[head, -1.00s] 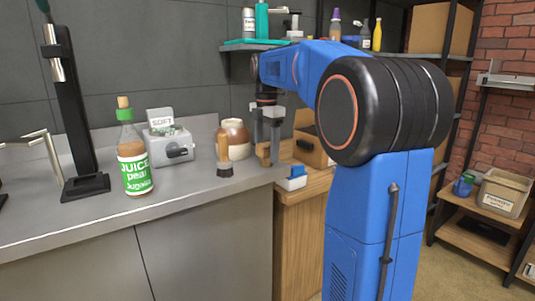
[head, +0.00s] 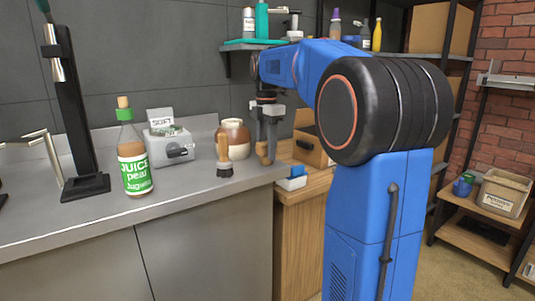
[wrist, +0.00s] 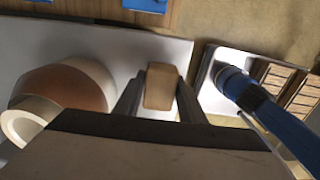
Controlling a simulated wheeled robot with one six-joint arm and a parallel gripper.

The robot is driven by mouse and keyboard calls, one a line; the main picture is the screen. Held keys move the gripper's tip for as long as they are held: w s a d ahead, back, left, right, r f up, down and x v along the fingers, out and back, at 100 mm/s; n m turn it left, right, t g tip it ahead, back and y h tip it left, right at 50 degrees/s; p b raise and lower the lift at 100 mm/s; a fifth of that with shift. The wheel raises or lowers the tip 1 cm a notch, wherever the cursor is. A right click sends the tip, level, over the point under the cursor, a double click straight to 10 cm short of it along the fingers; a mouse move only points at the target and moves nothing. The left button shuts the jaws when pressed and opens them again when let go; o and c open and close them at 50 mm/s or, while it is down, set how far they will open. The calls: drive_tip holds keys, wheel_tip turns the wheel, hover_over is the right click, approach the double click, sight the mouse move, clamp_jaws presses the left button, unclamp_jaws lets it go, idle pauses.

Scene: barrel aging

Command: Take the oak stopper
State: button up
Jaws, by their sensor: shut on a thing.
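My gripper (head: 266,150) is at the right end of the grey counter (head: 190,195). It is shut on the oak stopper (wrist: 160,87), a small tan wooden piece held between the two fingers in the wrist view. In the head view the stopper's lower part (head: 265,160) shows at the fingertips, close to the counter top. I cannot tell whether it still touches the counter.
A juice bottle (head: 133,158) and grey device (head: 170,147) stand farther left. A blue and white item (head: 292,179) sits on the wooden cabinet.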

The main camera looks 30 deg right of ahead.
drive_tip(key=shift+r, duration=0.4)
idle(0.5)
drive_tip(key=shift+r, duration=4.45)
drive_tip(key=shift+s, duration=0.15)
